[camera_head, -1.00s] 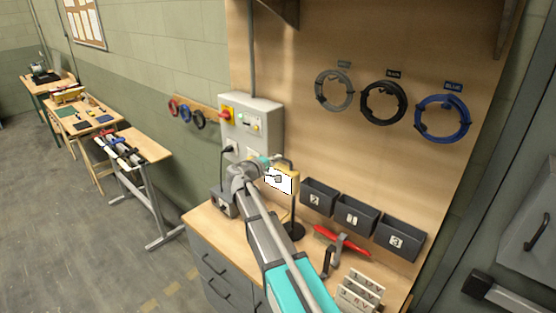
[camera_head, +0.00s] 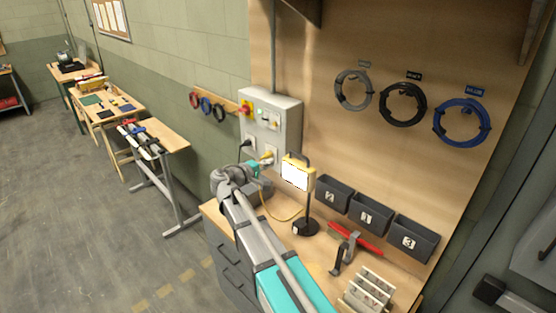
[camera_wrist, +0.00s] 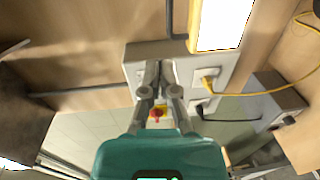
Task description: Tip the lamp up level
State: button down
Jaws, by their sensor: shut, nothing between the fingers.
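The lamp (camera_head: 312,180) is a yellow work light with a bright white face and a dark handle on top. It stands on a black post with a round base (camera_head: 306,228) on the bench. Its face looks slightly tilted in the head view; I cannot tell how far from level it is. In the wrist view its lit face (camera_wrist: 222,24) fills the top, right of my gripper. My gripper (camera_wrist: 160,68) is shut and empty, apart from the lamp and pointing towards the grey control box. In the head view my wrist is left of the lamp; the fingertips are not clear.
The grey control box (camera_head: 284,115) is on the wall behind, with the lamp's yellow cord (camera_head: 282,217) plugged in below. Floor on the left is open.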

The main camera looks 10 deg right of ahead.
jog(key=shift+s+a+r, duration=0.15)
jog(key=shift+s+a, duration=0.25)
jog(key=shift+a, duration=0.1)
jog(key=s+d+f+m+g+y+b, duration=0.2)
jog(key=s+d+f+g+y+b, duration=0.15)
jog(key=s+f, duration=0.45)
jog(key=s+d+f+m+g+y+b, duration=0.25)
jog(key=s+d+f+b, duration=0.2)
jog(key=f, duration=0.75)
jog(key=s+a+f+m+g+y+b, duration=0.2)
jog(key=s+a+f+g+y+b, duration=0.1)
jog(key=s+f+y+b, duration=0.3)
jog(key=shift+s+f+y, duration=1)
jog(key=shift+s+f, duration=1.4)
jog(key=shift+s, duration=0.8)
jog(key=shift+d, duration=0.1)
